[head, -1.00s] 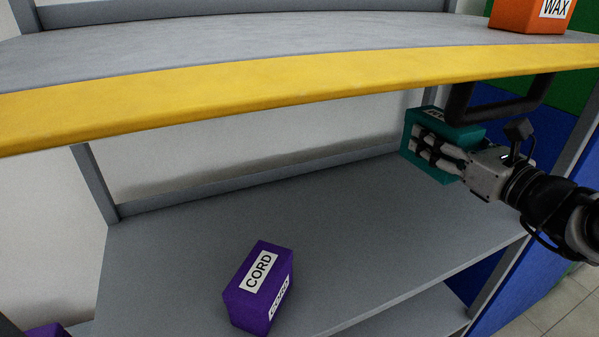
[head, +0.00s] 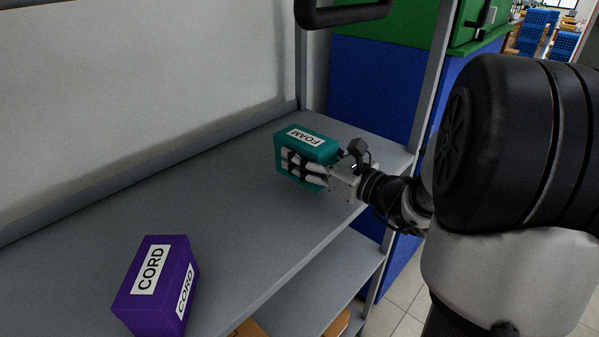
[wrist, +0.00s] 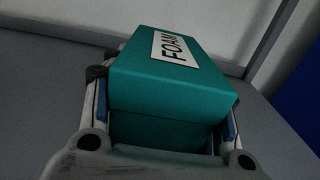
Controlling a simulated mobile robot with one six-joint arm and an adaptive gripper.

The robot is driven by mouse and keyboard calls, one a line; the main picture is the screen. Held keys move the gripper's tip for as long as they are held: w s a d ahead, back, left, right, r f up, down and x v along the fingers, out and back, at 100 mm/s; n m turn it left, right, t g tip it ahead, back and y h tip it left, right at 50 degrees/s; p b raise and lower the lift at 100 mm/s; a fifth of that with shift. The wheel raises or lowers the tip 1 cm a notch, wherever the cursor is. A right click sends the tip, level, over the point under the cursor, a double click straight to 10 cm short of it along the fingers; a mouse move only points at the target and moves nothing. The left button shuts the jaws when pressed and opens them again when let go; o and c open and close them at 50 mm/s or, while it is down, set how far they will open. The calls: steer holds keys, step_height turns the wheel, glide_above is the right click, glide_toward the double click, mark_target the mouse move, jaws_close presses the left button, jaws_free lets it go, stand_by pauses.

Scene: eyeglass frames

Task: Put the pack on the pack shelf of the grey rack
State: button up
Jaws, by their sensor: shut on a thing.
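The pack is a teal box (head: 318,150) with a white FOAM label on top. My gripper (head: 304,168) is shut on it, with fingers along its sides. The pack is over the right part of a grey rack shelf (head: 235,215); I cannot tell whether it touches the shelf. In the wrist view the teal pack (wrist: 170,85) fills the space between the fingers, label facing up and away.
A purple CORD box (head: 160,285) stands on the same shelf at the front left. A grey rack post (head: 432,75) rises at the right. A lower shelf (head: 335,280) shows below. The shelf between the two boxes is clear.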

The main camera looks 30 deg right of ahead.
step_height(320, 180, down, 4)
steer(key=shift+f+b, duration=0.15)
steer(key=shift+b, duration=0.65)
steer(key=o, duration=1.2)
steer(key=p+v, duration=0.2)
steer(key=v, duration=1)
steer(key=shift+p, duration=0.3)
